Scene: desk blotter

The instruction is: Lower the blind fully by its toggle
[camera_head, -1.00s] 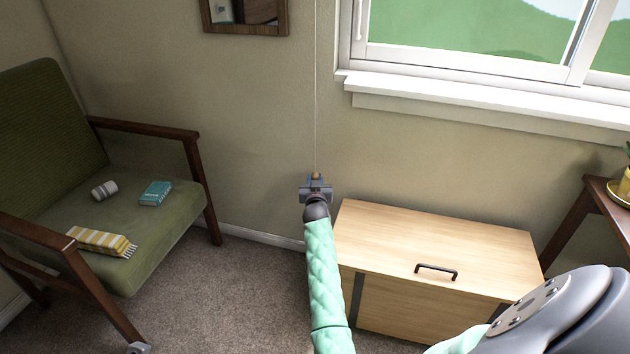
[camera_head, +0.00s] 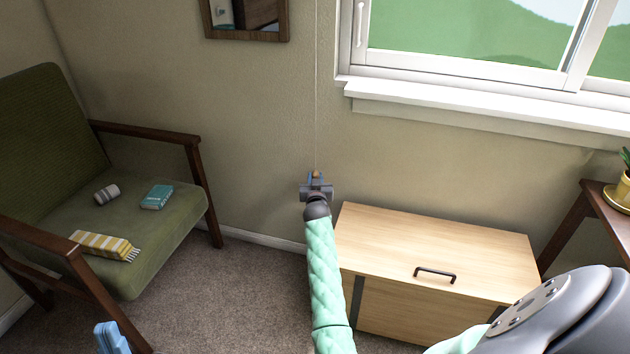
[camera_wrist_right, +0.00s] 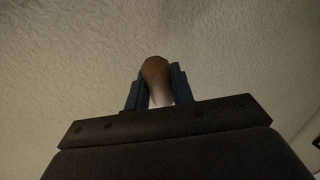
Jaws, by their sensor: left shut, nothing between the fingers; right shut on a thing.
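The toggle, a small brown wooden knob (camera_head: 316,173), hangs at the end of a thin cord (camera_head: 316,110) in front of the wall, left of the window. My right gripper (camera_head: 316,178) is shut on it. In the right wrist view, the brown knob (camera_wrist_right: 155,70) sits between the two blue fingers (camera_wrist_right: 157,85), with a paler part below it. My left gripper (camera_head: 112,338) shows at the bottom left edge, shut and empty, near the chair's front leg. The blind itself is not in view; the visible window (camera_head: 470,40) panes are uncovered.
A wooden chest (camera_head: 440,245) with a dark handle stands just right of my right forearm. A green armchair (camera_head: 130,225) holding a cloth, a teal book and a striped roll is at the left. A side table (camera_head: 605,205) with a potted plant is at the right.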

